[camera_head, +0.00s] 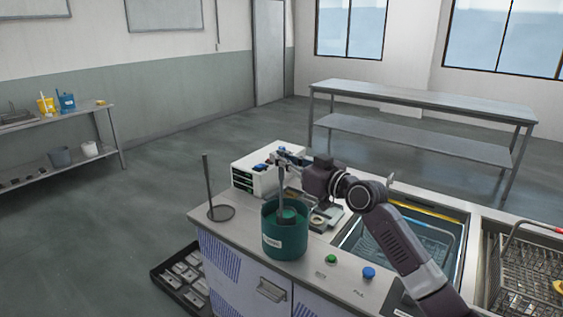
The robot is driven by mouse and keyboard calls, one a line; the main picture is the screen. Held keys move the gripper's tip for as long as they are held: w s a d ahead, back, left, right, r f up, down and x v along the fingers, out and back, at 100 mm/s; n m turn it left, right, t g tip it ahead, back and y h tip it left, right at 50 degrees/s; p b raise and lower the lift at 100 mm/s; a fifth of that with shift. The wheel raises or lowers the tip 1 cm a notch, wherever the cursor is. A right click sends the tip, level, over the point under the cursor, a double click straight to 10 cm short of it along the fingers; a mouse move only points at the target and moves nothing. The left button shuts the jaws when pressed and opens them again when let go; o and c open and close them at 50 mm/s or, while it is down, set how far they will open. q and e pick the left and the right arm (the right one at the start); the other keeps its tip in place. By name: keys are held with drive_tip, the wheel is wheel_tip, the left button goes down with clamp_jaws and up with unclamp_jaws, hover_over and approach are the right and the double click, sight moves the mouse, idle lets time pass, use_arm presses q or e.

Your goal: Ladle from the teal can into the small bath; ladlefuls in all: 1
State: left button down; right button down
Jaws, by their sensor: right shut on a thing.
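The teal can (284,242) with a white label stands upright on the counter, left of the bath. My right gripper (284,174) is above the can and shut on the upper part of the ladle (282,195). The ladle's thin handle runs down into the can's mouth; its lower end is inside, and I cannot tell whether the bowl holds liquid. The rectangular bath (347,241) is set into the counter to the right, partly hidden by my right arm, with a wire basket (438,240) in it. My left gripper is out of view.
A rod stand with a round base (222,212) stands left of the can. A white box with green-edged drawers (250,176) is behind it. Green (331,259) and blue (369,273) knobs sit in front. Another wire basket (525,270) is at far right.

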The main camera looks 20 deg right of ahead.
drive_tip(key=shift+r+p, duration=3.45)
drive_tip(key=shift+r, duration=1.9)
drive_tip(key=shift+f, duration=0.1)
